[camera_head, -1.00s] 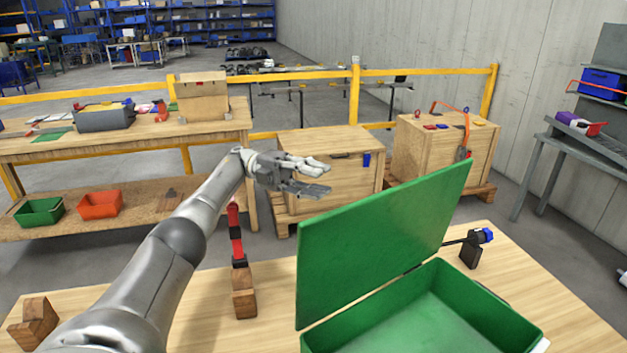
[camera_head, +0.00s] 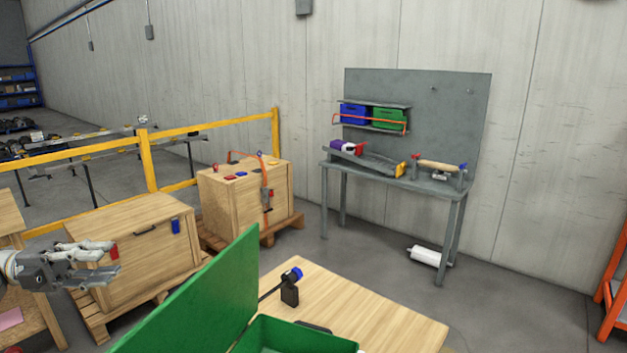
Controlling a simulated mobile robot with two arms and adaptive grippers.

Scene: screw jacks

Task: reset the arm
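My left gripper (camera_head: 114,262) shows at the left edge, in front of a wooden crate (camera_head: 140,270). Its two fingers are apart with nothing visible between them. Most of my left arm is outside the picture. A green box (camera_head: 285,337) with its lid (camera_head: 205,300) standing open is at the bottom, right of and apart from the gripper. My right gripper is not in the picture.
A wooden table (camera_head: 360,310) with a black and blue tool (camera_head: 290,288) lies at the bottom. Another wooden crate (camera_head: 235,200) stands on a pallet. A grey workbench (camera_head: 400,176) stands by the wall. Open floor lies between.

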